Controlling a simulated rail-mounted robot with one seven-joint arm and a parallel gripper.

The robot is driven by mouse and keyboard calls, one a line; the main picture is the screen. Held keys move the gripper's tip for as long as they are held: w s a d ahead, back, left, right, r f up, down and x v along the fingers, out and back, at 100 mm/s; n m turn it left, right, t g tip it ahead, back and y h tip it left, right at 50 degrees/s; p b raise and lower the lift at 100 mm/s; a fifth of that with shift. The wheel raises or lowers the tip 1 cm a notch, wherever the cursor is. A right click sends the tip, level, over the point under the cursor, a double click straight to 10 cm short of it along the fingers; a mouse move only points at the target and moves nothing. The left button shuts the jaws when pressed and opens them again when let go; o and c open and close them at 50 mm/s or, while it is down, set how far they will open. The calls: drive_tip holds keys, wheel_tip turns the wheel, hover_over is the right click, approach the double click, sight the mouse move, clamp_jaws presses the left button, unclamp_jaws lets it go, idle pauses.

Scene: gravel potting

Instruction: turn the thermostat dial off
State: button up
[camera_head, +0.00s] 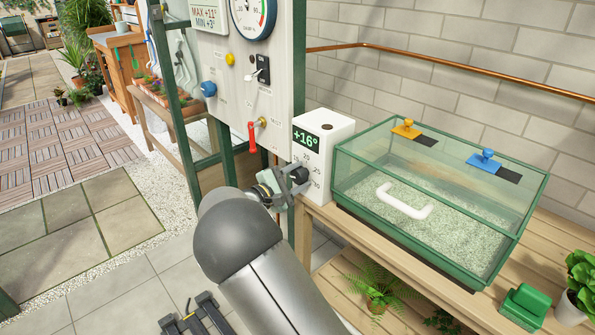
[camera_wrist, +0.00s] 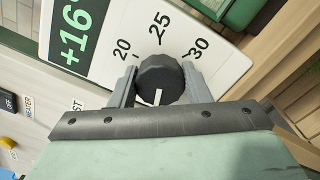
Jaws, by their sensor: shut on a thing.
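The thermostat is a white box (camera_head: 335,132) standing at the left end of the wooden bench, with a green display reading +16°. In the wrist view its face (camera_wrist: 215,60) shows the numbers 20, 25 and 30 around a black dial (camera_wrist: 160,78). The dial has a white pointer line, which lies on the side toward my gripper, away from the 25. My gripper (camera_wrist: 157,88) has one finger on each side of the dial and is shut on it.
A green-framed glass case (camera_head: 440,190) with a white handle stands right of the thermostat on the bench (camera_head: 390,245). Left is a white panel with a red lever (camera_head: 252,137), a yellow button, a blue knob and a black switch (camera_head: 263,69). A green post stands close by.

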drive_tip(key=shift+n+p, duration=0.7)
drive_tip(key=shift+n, duration=0.4)
drive_tip(key=shift+f, duration=0.1)
drive_tip(key=o, duration=1)
drive_tip(key=v, duration=1.7)
drive_tip(key=shift+s+a+b, duration=0.2)
drive_tip(key=shift+s+b, duration=0.05)
drive_tip(key=shift+b, duration=0.15)
